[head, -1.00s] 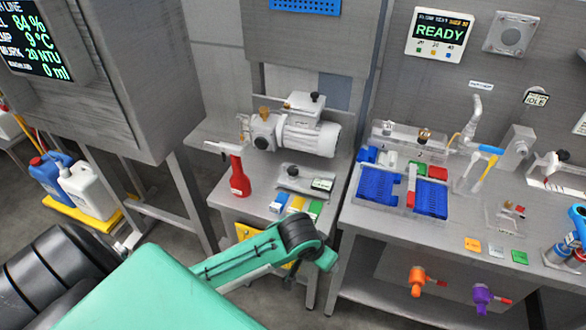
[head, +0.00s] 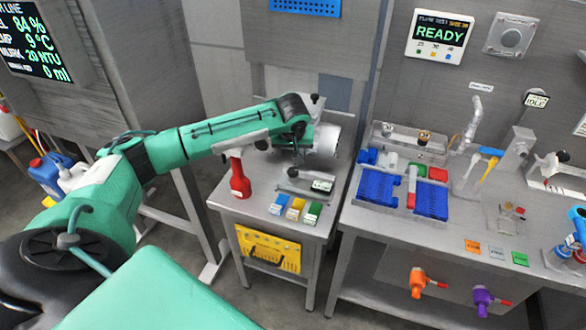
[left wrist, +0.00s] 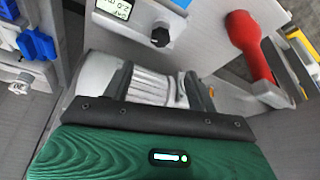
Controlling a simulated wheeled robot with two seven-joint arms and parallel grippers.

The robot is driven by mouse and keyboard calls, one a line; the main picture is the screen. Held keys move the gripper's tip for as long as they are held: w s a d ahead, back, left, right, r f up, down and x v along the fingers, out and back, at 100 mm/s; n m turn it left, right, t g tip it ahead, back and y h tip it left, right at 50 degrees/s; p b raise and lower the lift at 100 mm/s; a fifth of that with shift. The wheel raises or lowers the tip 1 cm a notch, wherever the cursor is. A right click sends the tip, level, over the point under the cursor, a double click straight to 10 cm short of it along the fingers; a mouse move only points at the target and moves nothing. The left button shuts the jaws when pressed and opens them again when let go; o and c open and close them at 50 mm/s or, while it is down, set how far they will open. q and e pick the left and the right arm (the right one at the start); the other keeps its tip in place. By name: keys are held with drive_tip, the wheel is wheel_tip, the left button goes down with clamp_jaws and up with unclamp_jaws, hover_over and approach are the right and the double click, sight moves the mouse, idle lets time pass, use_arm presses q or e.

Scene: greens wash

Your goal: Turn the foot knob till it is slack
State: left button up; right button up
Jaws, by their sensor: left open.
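A black knob (head: 293,172) sits on a low grey block with a small display, on the small steel table in front of the pump motor. The same knob (left wrist: 160,35) shows in the left wrist view, beyond my fingertips and untouched. Another black knob (head: 314,98) is on top of the pump motor (head: 327,140); I cannot tell which one is the foot knob. My left gripper (left wrist: 157,74) is open, with the white ribbed motor body showing between its fingers. In the head view my arm hides much of the motor. My right gripper is not in view.
A red-handled tool (head: 239,180) stands left of the knob block. Blue, yellow and green blocks (head: 296,207) lie along the table's front. The right bench (head: 400,235) holds blue trays (head: 431,199) and fittings.

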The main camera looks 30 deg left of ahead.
sight(293, 170)
use_arm(q)
drive_tip(key=p+x, duration=0.2)
drive_tip(key=x, duration=1.1)
drive_tip(key=shift+w+f, duration=0.15)
drive_tip(key=shift+f, duration=0.15)
drive_tip(key=c, duration=1)
